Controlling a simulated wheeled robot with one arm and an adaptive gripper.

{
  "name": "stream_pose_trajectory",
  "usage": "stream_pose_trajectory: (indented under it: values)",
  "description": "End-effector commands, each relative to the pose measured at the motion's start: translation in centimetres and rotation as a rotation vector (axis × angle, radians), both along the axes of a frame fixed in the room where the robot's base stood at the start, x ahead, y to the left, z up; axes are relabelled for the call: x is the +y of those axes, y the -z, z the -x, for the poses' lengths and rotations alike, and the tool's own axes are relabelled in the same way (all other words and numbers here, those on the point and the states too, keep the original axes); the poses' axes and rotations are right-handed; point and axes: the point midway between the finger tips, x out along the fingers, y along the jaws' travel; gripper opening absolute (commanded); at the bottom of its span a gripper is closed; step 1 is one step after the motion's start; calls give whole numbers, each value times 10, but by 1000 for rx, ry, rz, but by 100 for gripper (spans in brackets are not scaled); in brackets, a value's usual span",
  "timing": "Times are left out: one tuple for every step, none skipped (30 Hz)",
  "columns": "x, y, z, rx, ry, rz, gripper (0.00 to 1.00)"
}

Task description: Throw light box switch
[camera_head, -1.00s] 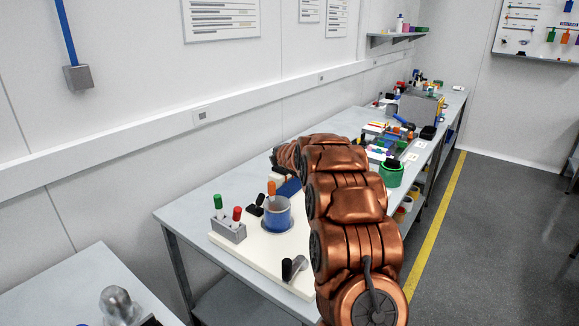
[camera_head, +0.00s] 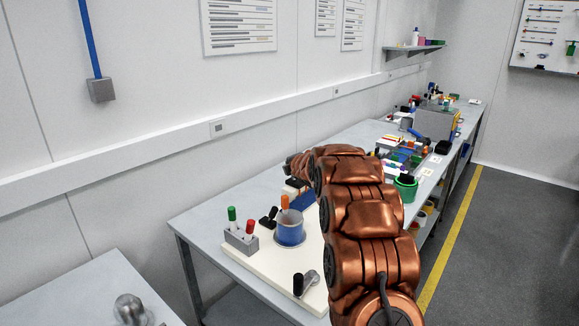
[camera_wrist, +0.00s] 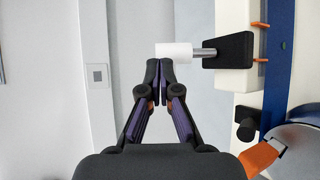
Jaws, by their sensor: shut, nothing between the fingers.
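In the wrist view a switch has a black base (camera_wrist: 232,49), a short metal rod and a white cylindrical knob (camera_wrist: 173,51) pointing left. The base sits on a white block at the right of the picture. My gripper (camera_wrist: 160,66) is shut and empty, its fingertips at the knob's near edge. I cannot tell whether they touch it. In the head view my copper arm reaches over the bench and the gripper cannot be made out. A white slab (camera_head: 270,268) lies on the bench there, partly behind my arm.
On the slab stand a blue cup (camera_head: 290,232) with an orange marker, a grey holder (camera_head: 241,240) with green and red pieces, and a black-handled lever (camera_head: 299,284). A green container (camera_head: 405,189) stands right of my arm. The wall is behind the bench.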

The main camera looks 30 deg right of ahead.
Motion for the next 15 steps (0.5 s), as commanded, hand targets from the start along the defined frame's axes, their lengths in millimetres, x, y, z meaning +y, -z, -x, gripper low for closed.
stream_pose_trajectory:
  values:
    - [0,-1,3,-1,2,1,0]
    - [0,-2,5,-2,1,1,0]
    - [0,-4,9,-3,3,2,0]
    - [0,-5,11,-3,4,2,0]
    - [0,-6,14,-2,4,2,0]
    - [0,-7,18,-2,4,2,0]
    - [1,-9,21,-1,5,2,0]
    - [2,-10,23,-1,5,2,0]
    - [3,-12,27,-1,6,2,0]
    - [3,-13,30,-2,6,1,0]
    - [4,-14,33,-2,6,1,0]
    - [7,-15,36,-2,4,0,0]
    - [10,-16,38,-1,1,0,0]
    - [12,-17,40,-2,-1,0,0]
    - [16,-19,43,-2,-5,1,0]
